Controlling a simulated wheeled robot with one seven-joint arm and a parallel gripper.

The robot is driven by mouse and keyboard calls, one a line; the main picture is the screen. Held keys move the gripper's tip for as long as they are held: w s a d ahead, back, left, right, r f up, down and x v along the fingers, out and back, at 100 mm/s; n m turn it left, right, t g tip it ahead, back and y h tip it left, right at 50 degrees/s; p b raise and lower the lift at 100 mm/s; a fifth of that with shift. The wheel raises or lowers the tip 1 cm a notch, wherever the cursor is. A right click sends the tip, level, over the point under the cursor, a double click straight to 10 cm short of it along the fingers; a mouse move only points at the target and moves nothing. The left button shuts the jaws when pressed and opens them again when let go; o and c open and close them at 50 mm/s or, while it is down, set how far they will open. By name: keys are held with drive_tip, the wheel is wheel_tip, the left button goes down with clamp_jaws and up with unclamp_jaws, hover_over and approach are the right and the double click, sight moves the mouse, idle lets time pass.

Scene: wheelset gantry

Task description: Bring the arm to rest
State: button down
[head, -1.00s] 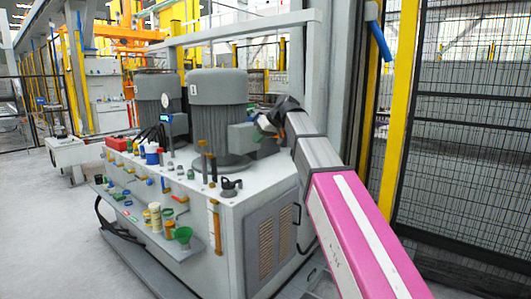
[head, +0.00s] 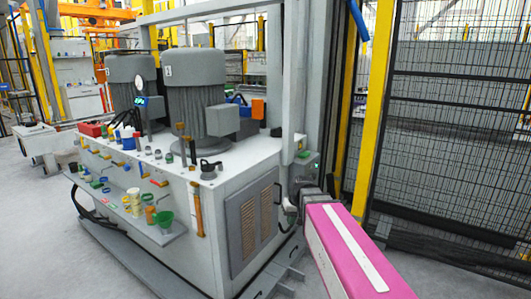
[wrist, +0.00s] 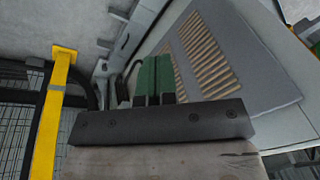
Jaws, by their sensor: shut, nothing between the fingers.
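My arm, with a pink and white link, reaches in from the lower right of the head view. Its far end hangs low beside the right side of the machine cabinet. My gripper (wrist: 155,78) shows in the wrist view as two green fingers side by side on a dark mount. The fingers are shut with nothing held. Beyond them lie the cabinet's vented side panel and the floor.
The grey cabinet (head: 215,200) carries two large motors (head: 196,90) and a shelf (head: 130,205) of small coloured parts. A yellow post (head: 370,110) and mesh fence (head: 455,130) stand to the right. Open floor (head: 40,220) lies at the left.

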drive_tip(key=s+d+f+m+g+h, duration=0.1)
drive_tip(key=s+d+f+m+h, duration=0.1)
drive_tip(key=s+d+f, duration=0.6)
drive_tip(key=s+f, duration=0.3)
drive_tip(key=shift+s+d+f+g, duration=0.2)
drive_tip(key=shift+d+f+g, duration=0.1)
drive_tip(key=shift+f, duration=0.1)
